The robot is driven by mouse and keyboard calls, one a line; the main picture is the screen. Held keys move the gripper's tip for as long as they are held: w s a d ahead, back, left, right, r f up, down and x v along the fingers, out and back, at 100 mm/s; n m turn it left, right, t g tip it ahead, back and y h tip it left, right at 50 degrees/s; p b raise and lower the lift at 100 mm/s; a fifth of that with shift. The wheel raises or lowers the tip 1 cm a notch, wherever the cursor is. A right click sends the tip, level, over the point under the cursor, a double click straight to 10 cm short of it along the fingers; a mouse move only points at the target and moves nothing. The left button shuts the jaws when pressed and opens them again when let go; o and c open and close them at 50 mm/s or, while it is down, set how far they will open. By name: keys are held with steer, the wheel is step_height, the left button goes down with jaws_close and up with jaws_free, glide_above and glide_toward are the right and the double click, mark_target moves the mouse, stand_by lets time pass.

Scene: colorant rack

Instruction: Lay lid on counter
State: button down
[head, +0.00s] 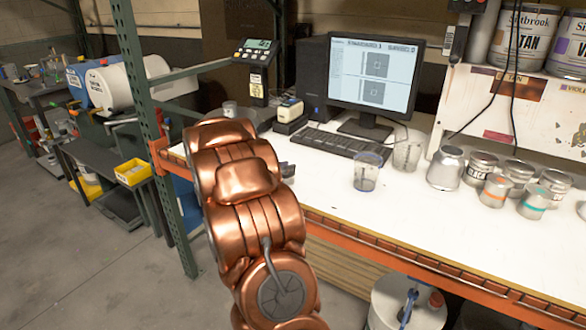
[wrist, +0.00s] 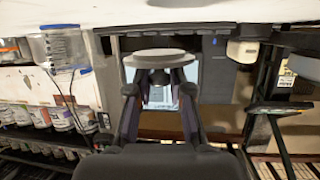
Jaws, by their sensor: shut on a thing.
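The lid (wrist: 158,59), a flat pale grey disc, is held between the fingertips of my gripper (wrist: 160,80) in the wrist view. My gripper is shut on it. The wrist view is upside down, so the white counter (wrist: 220,10) runs along its top. The lid appears close to the counter surface; I cannot tell whether they touch. In the head view my copper arm hides the lid and most of the gripper, above the left end of the counter (head: 400,215).
A clear measuring cup (head: 367,172), another clear cup (head: 407,151), a metal can (head: 446,168) and several small tins (head: 495,190) stand to the right. A keyboard (head: 325,144) and monitor (head: 374,78) are behind. The counter's front middle is bare.

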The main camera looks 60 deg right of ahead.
steer(key=d, duration=0.3)
steer(key=w+d+p, duration=0.1)
steer(key=d, duration=0.1)
steer(key=shift+d+f, duration=0.2)
steer(key=shift+d, duration=0.05)
steer(key=shift+f, duration=1.8)
steer(key=shift+f, duration=0.2)
steer(key=c, duration=1.1)
jaws_free()
steer(key=shift+o, duration=0.2)
steer(key=shift+r, duration=0.15)
steer(key=shift+r, duration=0.1)
steer(key=s+b+v, duration=0.1)
steer(key=v, duration=1.1)
steer(key=shift+w, duration=0.4)
